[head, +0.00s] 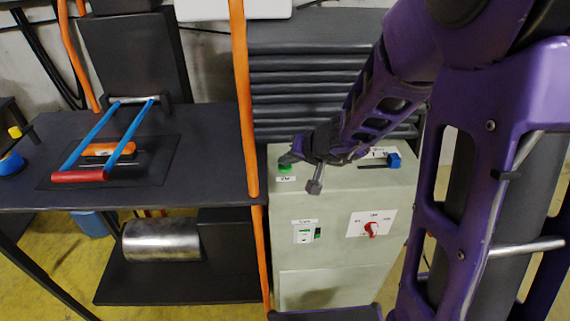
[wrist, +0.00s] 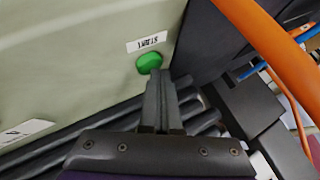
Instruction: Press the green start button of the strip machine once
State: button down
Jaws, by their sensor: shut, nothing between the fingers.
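The strip machine (head: 285,215) is a pale grey-green cabinet at the centre right of the head view. Its round green start button (head: 284,168) sits on the top face at the back left. In the wrist view the green button (wrist: 149,62) shows beside a white label (wrist: 147,42) reading START. My gripper (head: 287,158) is shut and empty, with its fingertips right at the button. In the wrist view the closed fingertips (wrist: 160,74) overlap the button's lower edge in the picture. I cannot tell whether they touch it or hover just above.
A blue knob (head: 394,160) on a slot sits at the top right of the cabinet. A red rotary switch (head: 371,229) and a small green switch (head: 318,233) are on its front. An orange post (head: 242,100) stands close left, by a dark table (head: 200,180) with a blue-armed, red-handled press.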

aim_at(287, 168)
jog(key=shift+r+p, duration=0.3)
jog(key=shift+r, duration=0.45)
jog(key=shift+r+p, duration=1.7)
jog(key=shift+r, duration=0.85)
